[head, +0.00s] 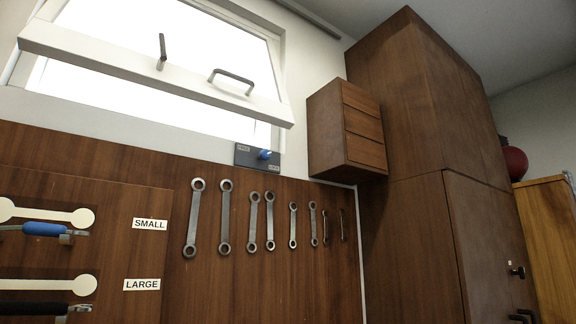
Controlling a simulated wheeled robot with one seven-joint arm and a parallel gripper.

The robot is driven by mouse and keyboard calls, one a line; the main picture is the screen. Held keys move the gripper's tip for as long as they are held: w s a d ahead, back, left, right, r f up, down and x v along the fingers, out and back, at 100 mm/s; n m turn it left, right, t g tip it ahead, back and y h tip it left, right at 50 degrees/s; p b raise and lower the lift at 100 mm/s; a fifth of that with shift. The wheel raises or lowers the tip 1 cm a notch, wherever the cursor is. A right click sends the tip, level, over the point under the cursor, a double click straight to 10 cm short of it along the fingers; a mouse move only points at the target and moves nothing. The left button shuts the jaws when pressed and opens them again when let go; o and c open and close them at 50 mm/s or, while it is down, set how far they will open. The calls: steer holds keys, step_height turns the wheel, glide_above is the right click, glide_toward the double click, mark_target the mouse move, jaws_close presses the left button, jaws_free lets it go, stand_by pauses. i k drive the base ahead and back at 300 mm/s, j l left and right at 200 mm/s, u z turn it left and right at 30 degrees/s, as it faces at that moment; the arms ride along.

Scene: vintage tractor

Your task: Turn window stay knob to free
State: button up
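The window stay knob (264,154) is small and blue. It sits on a dark plate (257,158) below the window's lower right corner. The plate has one small label at its upper left and one at its lower right; the words are too small to read surely. The window sash (150,70) is tilted, its lower edge standing out from the frame. It carries a bar handle (232,77) and an upright lever (162,52). My gripper is not in view.
Several wrenches (225,218) hang on the wooden wall panel below the knob. A small drawer cabinet (347,130) juts out to the right of the knob, beside a tall brown cupboard (410,180). Tools hang at the left by the SMALL label (150,224) and LARGE label (142,285).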

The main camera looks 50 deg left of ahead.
mark_target(265, 155)
steer(key=i+u, duration=0.25)
steer(key=i, duration=0.3)
steer(key=i+l+u, duration=0.15)
steer(key=i+u, duration=0.15)
steer(key=i, duration=0.2)
